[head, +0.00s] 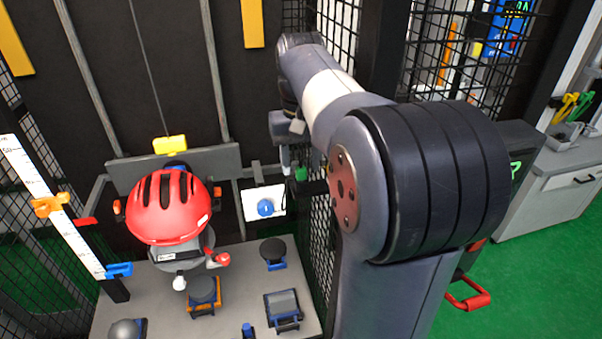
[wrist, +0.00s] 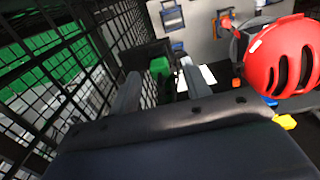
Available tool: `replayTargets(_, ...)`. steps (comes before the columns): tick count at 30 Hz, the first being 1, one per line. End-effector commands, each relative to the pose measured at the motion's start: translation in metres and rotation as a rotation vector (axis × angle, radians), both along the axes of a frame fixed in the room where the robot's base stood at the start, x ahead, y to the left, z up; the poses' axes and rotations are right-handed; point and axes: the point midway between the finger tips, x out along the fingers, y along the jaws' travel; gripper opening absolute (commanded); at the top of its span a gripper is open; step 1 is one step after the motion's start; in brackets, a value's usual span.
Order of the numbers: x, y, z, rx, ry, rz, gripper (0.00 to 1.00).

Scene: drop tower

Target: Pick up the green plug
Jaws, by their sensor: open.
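The green plug (head: 301,174) is a small green block at the top of a dark bracket (head: 312,188) beside the mesh wall. In the wrist view the green plug (wrist: 160,67) appears in the gap between my two fingertips. My gripper (head: 292,158) is open, with its fingers pointing down at the plug, just above or around it. In the wrist view my gripper (wrist: 161,74) has one finger on each side of the plug, apart from it as far as I can see. The plug's lower part is hidden by the bracket.
A red helmet (head: 168,208) stands on a mount left of the plug. A white plate with a blue knob (head: 265,207) is close to the plug's left. Black mesh (head: 322,240) runs close on the right. Several fixtures stand on the grey base plate (head: 240,262).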

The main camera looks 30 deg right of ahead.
Motion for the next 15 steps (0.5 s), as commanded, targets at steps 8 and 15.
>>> replayTargets(8, 0.0, 0.0, -0.018, 0.0, 0.0, 0.0, 0.45)
replayTargets(15, 0.0, 0.0, -0.017, 0.0, 0.0, 0.0, 0.36)
